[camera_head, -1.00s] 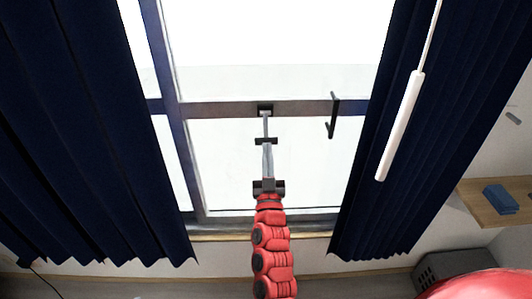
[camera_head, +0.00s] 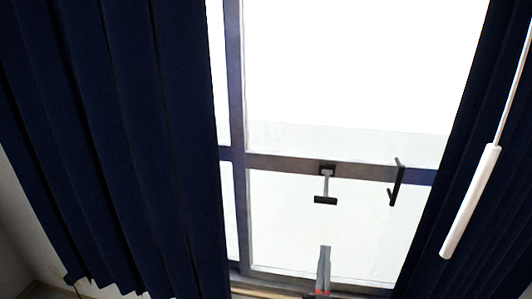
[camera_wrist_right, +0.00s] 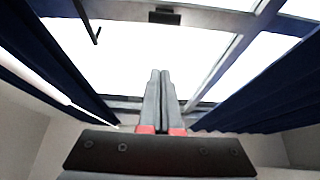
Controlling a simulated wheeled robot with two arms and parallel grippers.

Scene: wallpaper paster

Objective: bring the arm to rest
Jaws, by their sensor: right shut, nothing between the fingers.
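My right gripper (camera_head: 324,262) shows at the bottom of the head view, in front of the lower window pane. Its fingers are shut with nothing between them. In the right wrist view the two grey fingers (camera_wrist_right: 160,88) lie side by side, pointing at the window. They are apart from the window's small black T-shaped handle (camera_head: 326,190), which is above them. My left gripper is not in view.
The window (camera_head: 345,155) has a dark frame and a second black handle (camera_head: 397,182) on the right. Dark blue curtains hang at the left (camera_head: 120,140) and right (camera_head: 455,150). A white rod (camera_head: 470,202) hangs before the right curtain. The room around the fingers looks free.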

